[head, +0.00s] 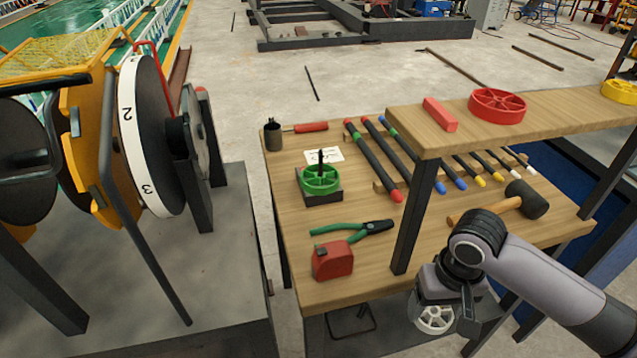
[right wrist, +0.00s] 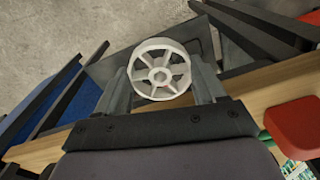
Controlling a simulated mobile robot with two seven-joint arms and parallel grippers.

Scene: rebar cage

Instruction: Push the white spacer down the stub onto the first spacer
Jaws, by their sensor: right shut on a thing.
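A white spoked spacer (head: 436,319) is between the fingers of my right gripper (head: 443,308), in front of the table's near edge. In the right wrist view the spacer (right wrist: 160,70) shows round between the two grey fingers, and the gripper is shut on it. The first spacer, a green spoked wheel (head: 318,183), sits around a dark upright stub (head: 321,160) on a dark block (head: 334,198) on the wooden table. The top of the stub stands clear above the green spacer. The white spacer is apart from the stub, to its lower right. My left gripper is not in view.
A raised shelf (head: 560,105) on dark legs (head: 413,215) stands right of the stub and carries a red block (head: 440,114) and a red wheel (head: 497,105). Green-handled pliers (head: 350,228), a red tape measure (head: 333,260), a mallet (head: 500,203) and several bars lie on the table.

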